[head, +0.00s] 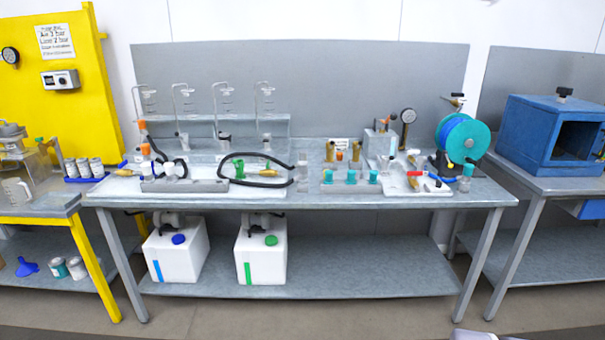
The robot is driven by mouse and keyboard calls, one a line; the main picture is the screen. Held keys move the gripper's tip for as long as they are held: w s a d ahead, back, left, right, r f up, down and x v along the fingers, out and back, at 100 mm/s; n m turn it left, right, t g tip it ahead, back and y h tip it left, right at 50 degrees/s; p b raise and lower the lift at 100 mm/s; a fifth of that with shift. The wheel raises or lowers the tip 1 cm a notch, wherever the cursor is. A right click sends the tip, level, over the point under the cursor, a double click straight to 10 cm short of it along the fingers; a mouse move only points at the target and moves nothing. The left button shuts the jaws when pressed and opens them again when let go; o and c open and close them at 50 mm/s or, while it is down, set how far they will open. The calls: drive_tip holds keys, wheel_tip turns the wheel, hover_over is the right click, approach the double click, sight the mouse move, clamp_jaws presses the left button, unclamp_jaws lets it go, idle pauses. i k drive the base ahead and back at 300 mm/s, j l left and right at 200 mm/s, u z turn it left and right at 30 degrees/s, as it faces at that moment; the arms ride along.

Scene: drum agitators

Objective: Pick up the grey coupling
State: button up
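A small grey upright piece (302,172) stands on the middle bench, just right of the black hose loop. It may be the grey coupling, but it is too small to tell for sure. Several small brass and teal fittings stand to its right, among them a brass one (329,151) and a teal one (327,176). My gripper is not in view. A pale part at the bottom edge, right of centre, may be mine.
The middle bench (400,203) is crowded. The black hose (262,184) lies left of centre. A teal and blue hose reel (462,138) stands at right. Two white canisters (176,252) sit on the lower shelf. Floor in front looks clear. A yellow-framed bench (40,209) stands left, a blue box (540,130) right.

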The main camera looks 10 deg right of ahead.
sight(302, 165)
drive_tip(key=i+l+u, duration=0.5)
drive_tip(key=i+l, duration=0.4)
drive_tip(key=i, duration=0.4)
drive_tip(key=i+l+u, duration=0.5)
drive_tip(key=i+l, duration=0.65)
drive_tip(key=l, duration=0.25)
